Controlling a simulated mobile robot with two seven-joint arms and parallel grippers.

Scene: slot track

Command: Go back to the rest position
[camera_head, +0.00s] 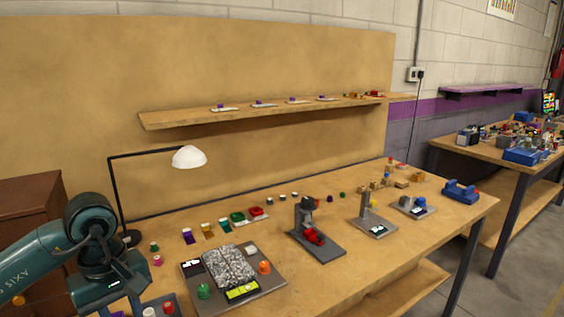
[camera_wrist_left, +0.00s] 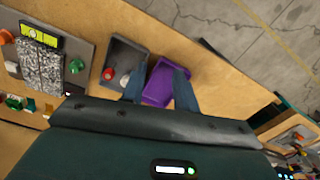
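My left gripper (camera_head: 122,308) is at the lower left of the head view, its fingers cut off by the bottom edge. In the left wrist view its two blue-grey fingers (camera_wrist_left: 160,76) are spread apart with nothing seen held between them. A purple tray (camera_wrist_left: 158,97) shows between and behind the fingers; I cannot tell how far below them it is. A dark grey tray (camera_wrist_left: 128,50) lies beside it, holding a red and a white piece. My right gripper is in neither view.
The workbench (camera_head: 350,270) carries a grey board (camera_head: 205,303) with a speckled block and coloured knobs, a dark fixture (camera_head: 318,243) with a red part, and several small pieces. A desk lamp (camera_head: 188,157) and a brown cabinet (camera_head: 30,205) stand near my left arm.

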